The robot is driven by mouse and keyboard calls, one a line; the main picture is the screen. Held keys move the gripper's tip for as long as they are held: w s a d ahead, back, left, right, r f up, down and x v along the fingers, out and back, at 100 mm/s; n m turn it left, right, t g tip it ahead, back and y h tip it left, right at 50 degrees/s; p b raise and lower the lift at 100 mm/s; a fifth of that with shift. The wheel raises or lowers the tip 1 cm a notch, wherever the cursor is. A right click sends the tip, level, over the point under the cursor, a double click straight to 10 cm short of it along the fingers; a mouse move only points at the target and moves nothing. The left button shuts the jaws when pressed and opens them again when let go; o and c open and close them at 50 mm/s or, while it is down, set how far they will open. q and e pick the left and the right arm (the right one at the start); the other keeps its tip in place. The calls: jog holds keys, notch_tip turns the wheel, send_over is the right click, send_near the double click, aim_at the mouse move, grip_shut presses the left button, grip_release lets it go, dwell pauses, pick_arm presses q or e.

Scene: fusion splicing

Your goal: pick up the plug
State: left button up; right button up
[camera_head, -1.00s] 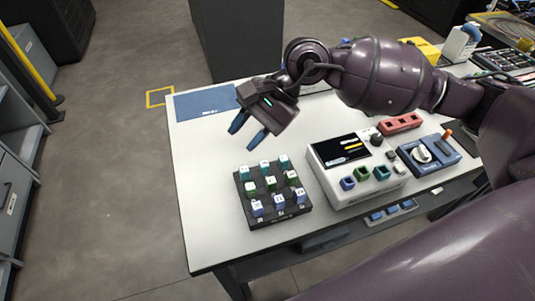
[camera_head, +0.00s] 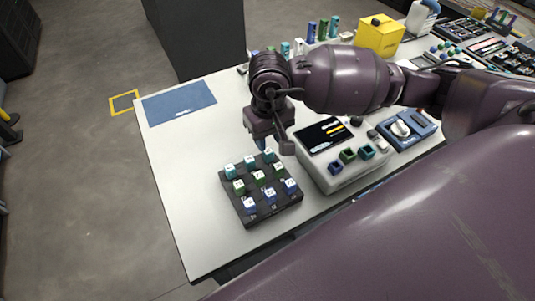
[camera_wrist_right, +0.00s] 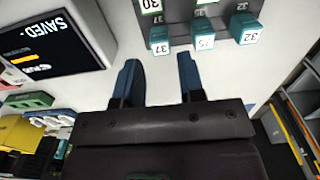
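Several cube-shaped plugs with white numbered tops stand in a black tray (camera_head: 261,217). The row nearest my right gripper is teal, with a teal plug (camera_head: 250,162) in its middle. Behind it come a green plug (camera_head: 259,179) row and a blue plug (camera_head: 270,196) row. The task does not say which plug. My right gripper (camera_head: 262,144) points down beside the tray's teal edge. In the wrist view it is open and empty (camera_wrist_right: 158,62). My left gripper is out of view.
A white device (camera_head: 340,180) with a "SAVED" screen and coloured sockets stands close right of the tray. A blue unit with a knob (camera_head: 407,130) is further right. A blue mat (camera_head: 180,102) lies at the far left. The table left of the tray is clear.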

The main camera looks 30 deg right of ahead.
aim_at(268, 150)
jog(key=shift+w+f, duration=0.2)
jog(key=shift+f, duration=2.75)
jog(key=c, duration=0.6)
